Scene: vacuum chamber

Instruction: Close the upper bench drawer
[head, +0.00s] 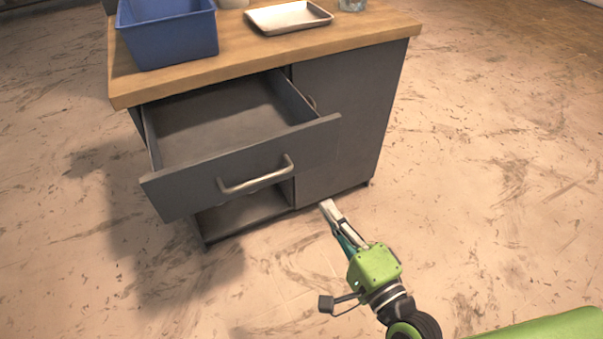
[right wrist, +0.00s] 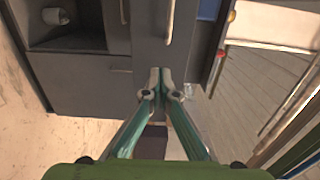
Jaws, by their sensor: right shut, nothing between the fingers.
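The upper bench drawer (head: 312,140) is pulled well out of the grey bench (head: 350,110), and its inside looks empty. Its front carries a silver bar handle (head: 255,177); the handle also shows in the right wrist view (right wrist: 170,18). My right gripper (head: 327,205) is shut and empty, in front of the bench and to the right of the handle in the head view. In the right wrist view its closed fingertips (right wrist: 161,74) appear against the drawer front (right wrist: 200,45); I cannot tell whether they touch it. My left gripper is not in view.
The wooden worktop (head: 260,62) carries a blue bin (head: 168,35), a metal tray (head: 288,17) and a glass (head: 352,4). Below the drawer is an open compartment (head: 240,213); a whitish item (right wrist: 55,16) sits inside. The floor around the bench is clear.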

